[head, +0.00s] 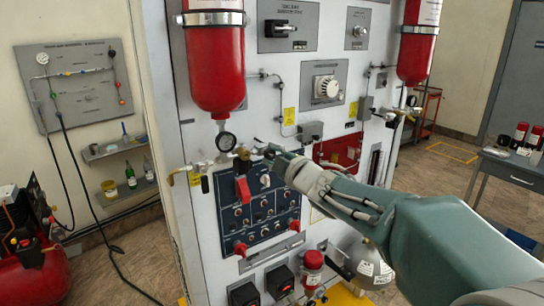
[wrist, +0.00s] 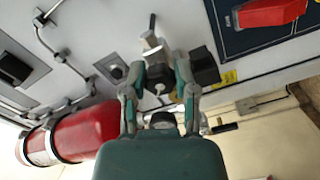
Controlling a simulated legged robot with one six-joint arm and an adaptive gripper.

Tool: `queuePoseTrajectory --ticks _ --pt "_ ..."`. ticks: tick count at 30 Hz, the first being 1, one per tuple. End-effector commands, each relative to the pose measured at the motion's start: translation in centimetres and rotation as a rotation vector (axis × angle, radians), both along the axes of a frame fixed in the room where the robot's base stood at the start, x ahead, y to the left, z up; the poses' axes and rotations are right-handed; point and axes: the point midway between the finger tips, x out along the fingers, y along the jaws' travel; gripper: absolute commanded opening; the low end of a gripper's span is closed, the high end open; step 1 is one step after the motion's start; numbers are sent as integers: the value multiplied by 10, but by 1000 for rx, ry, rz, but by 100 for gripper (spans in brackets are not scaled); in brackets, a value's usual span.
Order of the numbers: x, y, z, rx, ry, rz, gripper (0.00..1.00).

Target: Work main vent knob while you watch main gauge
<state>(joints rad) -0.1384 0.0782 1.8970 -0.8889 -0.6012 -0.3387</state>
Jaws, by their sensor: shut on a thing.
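The main gauge (head: 226,141) is a small round dial with a dark rim and pale face, just under the left red cylinder. Its needle is too small to read. My gripper (head: 266,153) reaches in from the right to the valve fittings (head: 242,154) beside the gauge. In the wrist view my gripper (wrist: 160,80) has its two green-grey fingers closed in at a metal fitting on the panel. I cannot tell the knob's turn angle.
The left red cylinder (head: 214,70) hangs above the gauge; it also shows in the wrist view (wrist: 88,136). A red switch cover (head: 242,188) and a dark blue switch panel (head: 262,208) lie just below.

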Motion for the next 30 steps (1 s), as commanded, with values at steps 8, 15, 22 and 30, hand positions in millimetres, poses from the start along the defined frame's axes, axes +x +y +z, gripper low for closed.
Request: queuePoseTrajectory --ticks 8,15,22,30 --pt "-1 2 -5 -59 -28 6 0" --pt "-1 2 -5 -67 -33 5 0" --pt "-1 2 -5 -66 -33 5 50" --pt "0 1 -3 -62 -34 3 71"
